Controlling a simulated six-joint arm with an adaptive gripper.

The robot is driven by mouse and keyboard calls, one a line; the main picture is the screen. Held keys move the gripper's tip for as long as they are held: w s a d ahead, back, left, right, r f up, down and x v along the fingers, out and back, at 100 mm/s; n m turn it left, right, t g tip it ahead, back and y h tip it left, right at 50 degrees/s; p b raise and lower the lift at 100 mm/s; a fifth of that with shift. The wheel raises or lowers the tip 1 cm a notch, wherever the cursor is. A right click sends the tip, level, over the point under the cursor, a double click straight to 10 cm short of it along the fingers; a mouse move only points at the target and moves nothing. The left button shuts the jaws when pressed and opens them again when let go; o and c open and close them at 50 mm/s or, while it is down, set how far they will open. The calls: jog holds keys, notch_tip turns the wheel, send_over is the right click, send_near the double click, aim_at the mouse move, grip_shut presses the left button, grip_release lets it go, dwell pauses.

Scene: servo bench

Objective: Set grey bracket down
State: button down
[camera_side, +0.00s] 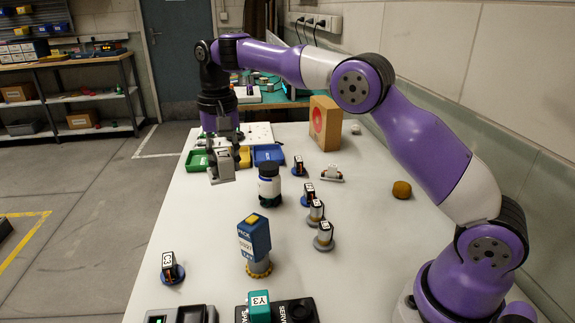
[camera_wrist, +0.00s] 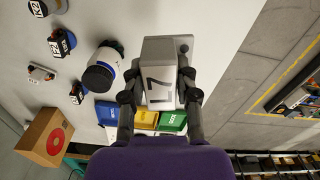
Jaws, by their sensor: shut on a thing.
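The grey bracket (camera_wrist: 158,72) with a dark mark like a 7 is between the fingers of my gripper (camera_wrist: 160,98) in the wrist view. My gripper is shut on it. In the side view the bracket (camera_side: 222,166) hangs below my gripper (camera_side: 222,150) near the left edge of the white table (camera_side: 330,262). It appears in front of the green bin (camera_side: 196,160). Whether its underside touches the table cannot be told.
A white bottle with a dark cap (camera_side: 269,184) stands just right of the bracket. Blue (camera_side: 268,154) and yellow bins sit behind.

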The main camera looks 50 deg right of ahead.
notch_tip(320, 180, up, 2)
jog(key=shift+r, duration=0.2)
jog(key=s+a+r+n, duration=0.5)
jog(key=s+a+n, duration=0.15)
jog(key=s, duration=0.45)
jog(key=s+f+n, duration=0.2)
jog(key=s+n, duration=0.2)
jog(key=s, duration=0.5)
jog(key=s+f+n, duration=0.3)
jog(key=s+n, duration=0.2)
jog(key=s, duration=0.4)
jog(key=w+d+f, duration=0.1)
jog(key=d+f, duration=0.2)
jog(key=w+d+f, duration=0.2)
jog(key=d+f, duration=0.1)
jog(key=f, duration=0.1)
jog(key=w+d+f, duration=0.2)
jog(key=d+f, duration=0.1)
jog(key=f, duration=0.1)
jog(key=shift+w+d+f, duration=0.1)
jog(key=shift+d+f, duration=0.05)
jog(key=shift+f, duration=0.1)
jog(key=shift+w+d+f, duration=0.1)
jog(key=shift+d+f, duration=0.05)
jog(key=shift+f, duration=2)
